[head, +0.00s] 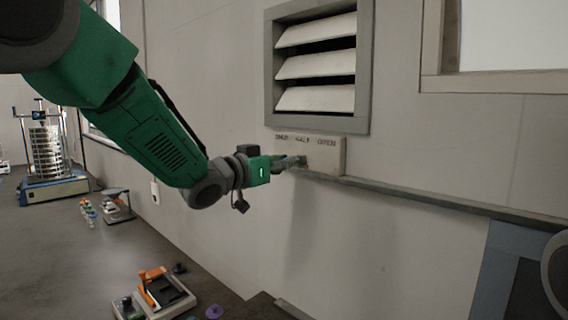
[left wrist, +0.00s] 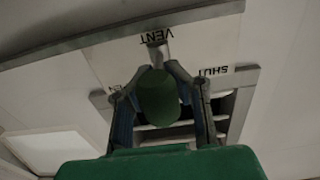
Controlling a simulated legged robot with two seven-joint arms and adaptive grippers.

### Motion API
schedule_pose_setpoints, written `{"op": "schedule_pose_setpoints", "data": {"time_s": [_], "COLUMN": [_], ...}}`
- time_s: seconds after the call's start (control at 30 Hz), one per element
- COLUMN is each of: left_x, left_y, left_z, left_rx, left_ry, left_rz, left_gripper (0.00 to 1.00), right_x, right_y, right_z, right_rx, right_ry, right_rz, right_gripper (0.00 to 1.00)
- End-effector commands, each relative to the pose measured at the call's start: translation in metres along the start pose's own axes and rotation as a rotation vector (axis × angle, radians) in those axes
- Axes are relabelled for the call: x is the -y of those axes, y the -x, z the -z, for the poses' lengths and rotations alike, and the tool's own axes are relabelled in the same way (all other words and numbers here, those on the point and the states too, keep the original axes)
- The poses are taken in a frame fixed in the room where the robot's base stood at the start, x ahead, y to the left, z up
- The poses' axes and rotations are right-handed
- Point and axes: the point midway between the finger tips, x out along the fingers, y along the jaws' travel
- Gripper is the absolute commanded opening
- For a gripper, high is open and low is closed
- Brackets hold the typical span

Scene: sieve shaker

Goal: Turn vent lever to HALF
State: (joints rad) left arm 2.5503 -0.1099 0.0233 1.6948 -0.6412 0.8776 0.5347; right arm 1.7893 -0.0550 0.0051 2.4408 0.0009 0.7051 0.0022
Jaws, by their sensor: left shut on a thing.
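The vent (head: 318,68) is a grey-framed wall opening with several white louvre slats, tilted with dark gaps between them. Below it is a pale label plate (head: 332,152) marked SHUT, HALF and OPEN from left to right. My left gripper (head: 298,161) reaches the plate, around its middle, and hides much of its lower part. In the left wrist view, its fingers (left wrist: 168,100) close around the green rounded lever knob (left wrist: 158,93). The lever's short shaft (left wrist: 155,54) meets the plate by the VENT lettering. The exact lever mark is hard to read. My right gripper is out of view.
A ledge (head: 440,199) runs along the wall below the plate. A window frame (head: 490,82) is at upper right. On the bench at left stand a sieve shaker (head: 46,160), a small grey stand (head: 117,206) and an orange-and-black device (head: 157,290).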

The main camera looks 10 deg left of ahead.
Motion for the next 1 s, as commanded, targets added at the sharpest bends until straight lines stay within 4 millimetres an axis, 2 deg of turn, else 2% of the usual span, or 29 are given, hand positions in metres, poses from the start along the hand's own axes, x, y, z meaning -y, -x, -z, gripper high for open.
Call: {"op": "schedule_pose_setpoints", "data": {"time_s": [0.03, 0.07, 0.1, 0.4, 0.53, 1.0], "left_x": [0.001, 0.001, 0.001, 0.001, 0.002, 0.0], "left_y": [0.0, 0.0, 0.001, 0.003, 0.013, 0.101], "left_z": [0.0, 0.0, 0.0, 0.0, 0.0, -0.001], "left_rx": [0.001, 0.002, 0.002, 0.003, 0.003, 0.005], "left_ry": [-0.001, -0.001, -0.001, -0.001, 0.001, 0.001], "left_rz": [0.002, 0.003, 0.003, 0.004, 0.005, 0.004], "left_gripper": [0.0, 0.21, 0.28, 0.28, 0.28, 0.28], "right_x": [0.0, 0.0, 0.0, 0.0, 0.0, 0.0], "right_y": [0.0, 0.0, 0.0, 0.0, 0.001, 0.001], "right_z": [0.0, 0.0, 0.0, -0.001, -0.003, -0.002], "right_rx": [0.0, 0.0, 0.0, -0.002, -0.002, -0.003], "right_ry": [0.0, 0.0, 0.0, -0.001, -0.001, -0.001], "right_rz": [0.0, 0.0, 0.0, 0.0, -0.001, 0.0], "right_gripper": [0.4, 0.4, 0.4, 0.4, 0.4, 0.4]}}
